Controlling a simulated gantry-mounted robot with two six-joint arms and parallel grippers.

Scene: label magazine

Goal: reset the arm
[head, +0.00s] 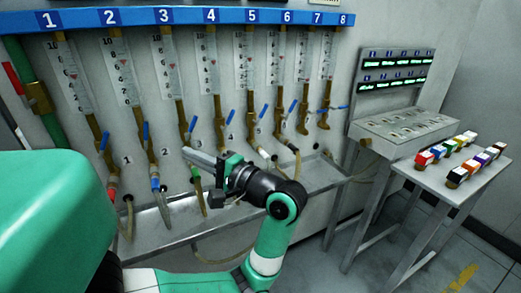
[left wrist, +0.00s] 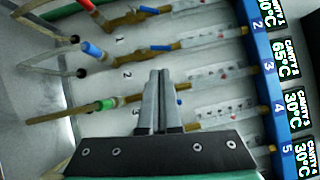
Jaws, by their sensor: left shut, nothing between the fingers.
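My left gripper (head: 190,153) is in front of the lower part of the numbered flow-tube panel, near tubes 3 and 4, above the metal trough. Its two long grey fingers are together and hold nothing. In the left wrist view the shut fingers (left wrist: 158,74) point toward the panel, between the hose fittings on the left and the scaled tubes on the right. I cannot tell the exact gap to the panel. My right gripper is not in view.
A blue rail (head: 180,16) numbered 1 to 8 tops the panel. Blue valve handles (head: 192,124) and hoses stick out below. The metal trough (head: 165,235) runs underneath. At right, a side table (head: 436,178) holds several coloured blocks beside a console (head: 405,128).

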